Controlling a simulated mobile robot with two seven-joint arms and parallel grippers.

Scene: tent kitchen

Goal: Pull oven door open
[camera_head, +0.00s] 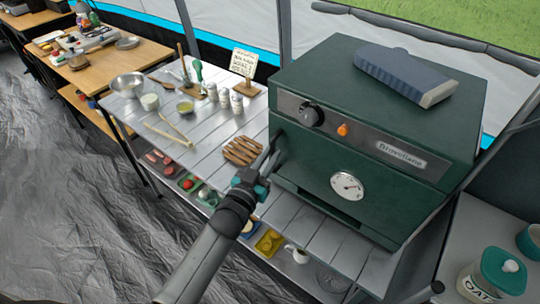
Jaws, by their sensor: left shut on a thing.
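The dark green oven (400,120) stands on a slatted metal table in the right half of the head view. Its front has a control strip with a black knob, an orange knob and a nameplate. The oven door (395,190) below carries a round white dial (346,186). My left gripper (267,165) is at the left edge of the oven's front, shut on what seems to be the dark door handle. The gripper hides most of the contact. I cannot tell whether the door stands slightly ajar. My right gripper is out of view.
Wooden slats (242,151), jars, bowls and utensils lie on the table left of the oven. Food trays (269,242) and a white mug (297,254) sit on the shelf below. A teal-lidded oats jar (495,275) stands at the lower right. The floor at left is clear.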

